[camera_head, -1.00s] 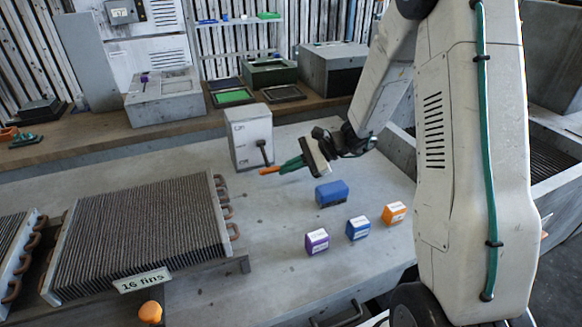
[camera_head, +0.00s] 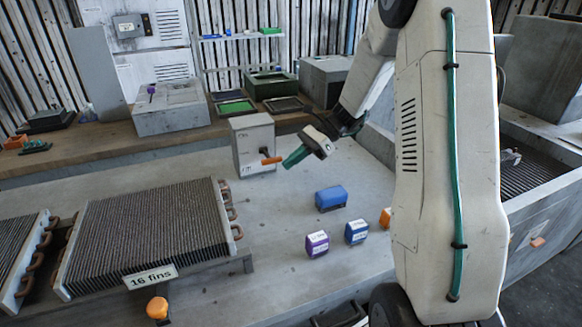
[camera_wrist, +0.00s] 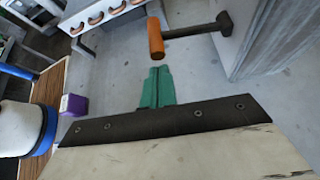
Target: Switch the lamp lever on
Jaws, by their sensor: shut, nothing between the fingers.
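The lamp lever is on the front of a grey box (camera_head: 245,146). It has a dark arm and an orange handle (camera_head: 270,161). In the wrist view the orange handle (camera_wrist: 156,38) sits at the end of the dark arm (camera_wrist: 210,28), which reaches left from the box side. My gripper (camera_head: 287,163) has green fingers, shut and empty, just right of the handle in the head view. Small marks on the box are unreadable.
A finned block (camera_head: 150,232) labelled "16 fins" stands left. A larger blue block (camera_head: 331,198), a purple block (camera_head: 317,244), a small blue block (camera_head: 356,232) and a partly hidden orange block (camera_head: 385,218) stand on the bench. Bench between box and blocks is clear.

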